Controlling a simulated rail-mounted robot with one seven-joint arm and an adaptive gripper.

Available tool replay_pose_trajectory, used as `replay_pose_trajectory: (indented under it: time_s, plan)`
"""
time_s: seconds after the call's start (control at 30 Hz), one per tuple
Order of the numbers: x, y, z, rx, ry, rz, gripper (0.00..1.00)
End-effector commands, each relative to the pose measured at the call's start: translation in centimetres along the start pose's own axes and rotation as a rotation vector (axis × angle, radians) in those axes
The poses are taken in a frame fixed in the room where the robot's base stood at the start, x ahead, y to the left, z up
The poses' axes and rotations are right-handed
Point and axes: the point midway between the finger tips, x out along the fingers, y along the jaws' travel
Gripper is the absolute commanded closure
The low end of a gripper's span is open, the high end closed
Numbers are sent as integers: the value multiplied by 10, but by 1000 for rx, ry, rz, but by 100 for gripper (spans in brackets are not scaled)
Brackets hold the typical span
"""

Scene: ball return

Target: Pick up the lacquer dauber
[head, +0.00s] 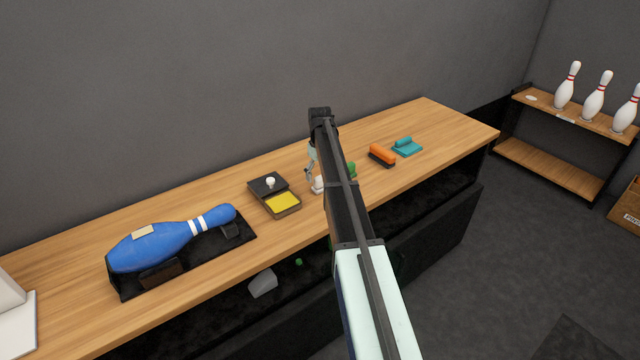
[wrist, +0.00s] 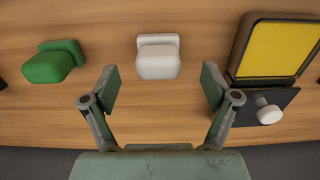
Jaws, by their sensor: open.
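No object is labelled as the lacquer dauber. A small white block-shaped piece with a rounded front (wrist: 158,58) stands on the wooden counter; in the head view it shows partly behind my arm (head: 318,186). A similar green piece (wrist: 54,62) stands to its left in the wrist view, and is partly hidden by my arm in the head view (head: 351,169). My gripper (wrist: 160,82) is open and empty. In the wrist view the white piece lies ahead, centred between the spread fingers, with none touching it. In the head view my gripper (head: 309,170) is mostly hidden.
A dark tray with a yellow pad (head: 283,202) and white-knobbed black lid (head: 267,187) is close by the white piece. A blue pin (head: 160,245) lies in a black cradle. An orange brush (head: 382,154) and teal item (head: 406,146) are at right. The counter's right end is clear.

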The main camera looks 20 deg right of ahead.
Motion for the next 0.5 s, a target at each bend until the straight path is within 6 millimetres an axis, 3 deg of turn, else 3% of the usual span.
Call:
replay_pose_trajectory:
  time_s: [0.5]
  plan:
    - [48,2,-2,0,-1,-1,14]
